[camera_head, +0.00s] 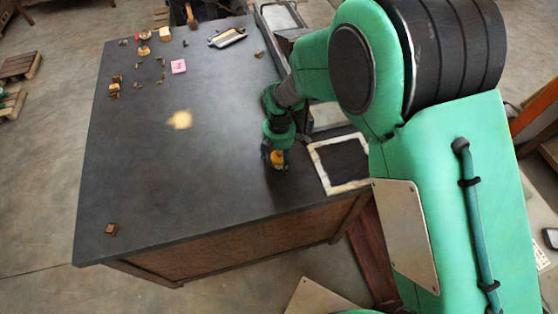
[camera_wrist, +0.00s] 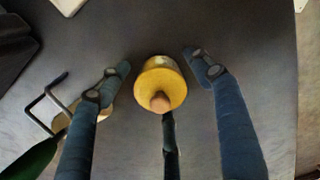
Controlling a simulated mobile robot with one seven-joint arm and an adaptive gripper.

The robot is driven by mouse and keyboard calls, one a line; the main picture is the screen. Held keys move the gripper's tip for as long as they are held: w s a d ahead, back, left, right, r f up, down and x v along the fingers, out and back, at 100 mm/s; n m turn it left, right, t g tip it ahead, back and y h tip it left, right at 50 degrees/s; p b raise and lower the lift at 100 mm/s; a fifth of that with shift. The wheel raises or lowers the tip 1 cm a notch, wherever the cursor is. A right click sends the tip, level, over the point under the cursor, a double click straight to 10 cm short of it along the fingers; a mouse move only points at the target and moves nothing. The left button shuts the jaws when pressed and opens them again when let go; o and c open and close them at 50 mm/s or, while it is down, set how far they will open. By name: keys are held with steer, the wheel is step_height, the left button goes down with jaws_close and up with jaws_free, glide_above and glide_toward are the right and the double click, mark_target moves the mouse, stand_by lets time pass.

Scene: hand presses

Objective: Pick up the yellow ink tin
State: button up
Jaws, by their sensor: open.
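The yellow ink tin (camera_wrist: 163,82) is in the upper middle of the wrist view, with a small tan knob or tip showing at its lower edge. My gripper (camera_wrist: 156,66) is open, with one blue-grey finger on each side of the tin and a third, thin finger below it. Gaps show between the side fingers and the tin. In the head view my gripper (camera_head: 275,152) is low over the right part of the dark table, and a bit of yellow (camera_head: 278,158) shows at its fingers. The tin's base is hidden there.
The dark table (camera_head: 150,190) is mostly clear. Small brown pieces, a pink block (camera_head: 178,66) and a tray (camera_head: 227,38) lie toward its back. A small brown block (camera_head: 111,229) lies front left. A white-edged frame (camera_head: 350,184) is right of my gripper.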

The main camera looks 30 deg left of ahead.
mark_target(279, 152)
stand_by(0.3)
steer(key=c, duration=1.5)
steer(key=shift+o, duration=0.2)
steer(key=shift+r, duration=0.15)
steer(key=shift+r, duration=0.5)
step_height(279, 152, up, 2)
steer(key=shift+r+p, duration=0.1)
steer(key=shift+p, duration=0.2)
steer(key=s+d, duration=0.3)
steer(key=s+d+r, duration=0.1)
steer(key=s+d, duration=0.3)
steer(key=s+d+p, duration=0.1)
steer(key=s+d, duration=0.3)
steer(key=shift+s+d+r, duration=0.1)
steer(key=shift+d+r, duration=0.15)
